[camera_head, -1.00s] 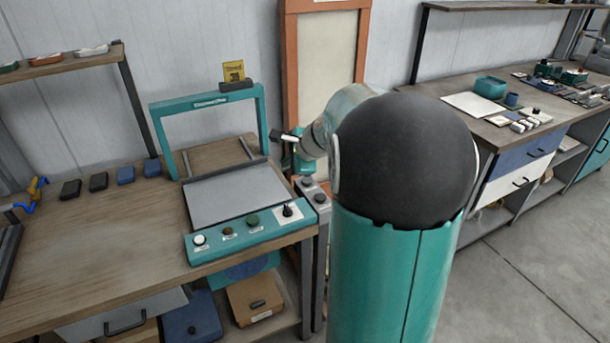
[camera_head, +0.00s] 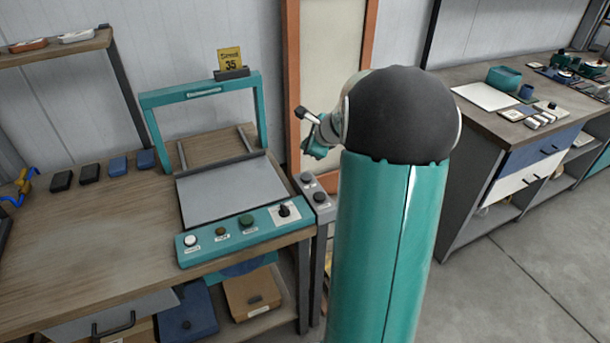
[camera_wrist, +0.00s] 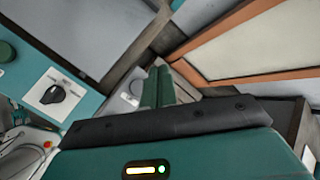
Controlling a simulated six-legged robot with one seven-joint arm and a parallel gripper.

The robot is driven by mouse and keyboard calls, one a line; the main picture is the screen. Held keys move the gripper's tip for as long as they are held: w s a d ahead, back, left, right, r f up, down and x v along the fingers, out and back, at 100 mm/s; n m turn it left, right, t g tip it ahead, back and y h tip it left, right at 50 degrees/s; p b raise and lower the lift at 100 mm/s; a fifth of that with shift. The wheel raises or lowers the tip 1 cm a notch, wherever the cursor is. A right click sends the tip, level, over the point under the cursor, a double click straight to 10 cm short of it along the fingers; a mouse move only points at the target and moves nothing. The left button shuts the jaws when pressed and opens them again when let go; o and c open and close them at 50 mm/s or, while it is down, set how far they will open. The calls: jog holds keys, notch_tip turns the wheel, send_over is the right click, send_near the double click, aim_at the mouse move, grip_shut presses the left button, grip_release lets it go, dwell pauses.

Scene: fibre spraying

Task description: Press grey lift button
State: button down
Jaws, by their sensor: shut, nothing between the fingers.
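A narrow grey post (camera_head: 322,214) stands at the right end of the bench, with two round grey buttons on its top. The far button (camera_head: 306,178) and the near button (camera_head: 319,197) both show in the head view; their labels are too small to read. My gripper (camera_head: 311,152) hangs above and behind the post, apart from it, partly hidden by my arm. In the wrist view the teal fingers (camera_wrist: 158,86) are together and empty. One round grey button (camera_wrist: 137,87) shows just left of them; the fingers may hide the other.
A teal machine panel (camera_head: 245,232) left of the post carries a white button, small button, green button and black knob (camera_head: 284,210). A teal frame (camera_head: 203,92) stands behind the grey plate (camera_head: 235,190). An orange-framed panel (camera_head: 291,70) is behind my gripper.

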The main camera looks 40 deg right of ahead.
aim_at(309, 178)
jog(key=f, duration=0.8)
jog(key=shift+s+d, duration=0.15)
jog(key=shift+s, duration=0.1)
jog(key=shift+s+f, duration=0.2)
jog(key=shift+f, duration=0.05)
jog(key=shift+w, duration=0.15)
jog(key=shift+f, duration=0.1)
dwell(1.4)
jog(key=shift+f, duration=0.35)
